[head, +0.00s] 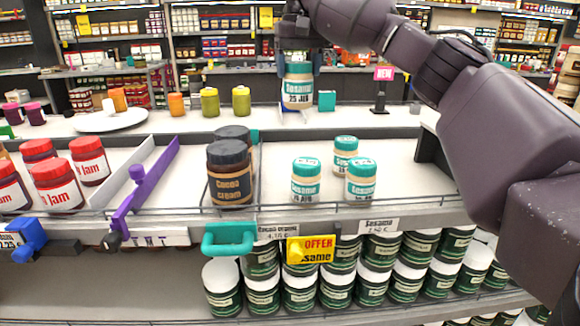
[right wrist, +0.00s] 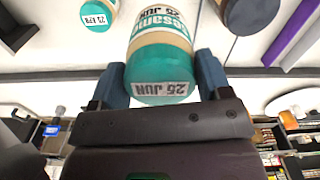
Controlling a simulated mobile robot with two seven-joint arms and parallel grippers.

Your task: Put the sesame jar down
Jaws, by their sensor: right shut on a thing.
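My right gripper (head: 297,62) is shut on a sesame jar (head: 299,88) with a teal lid and a cream label with a printed date. In the right wrist view the gripper (right wrist: 160,88) has its blue fingers on both sides of this jar (right wrist: 160,66), whose lid reads 25 JUN. In the head view the jar appears upright behind the shelf's back edge; its exact height is unclear. Several other sesame jars (head: 306,182) stand in the right compartment of the upper shelf (head: 410,180). My left gripper is not in view.
Dark cocoa cream jars (head: 229,178) stand left of the sesame jars, beside a purple bar (head: 146,190). Red-lidded jam jars (head: 57,184) are further left. Green jars (head: 241,101) and a sign stand (head: 379,98) are behind. The shelf has free room around the sesame jars.

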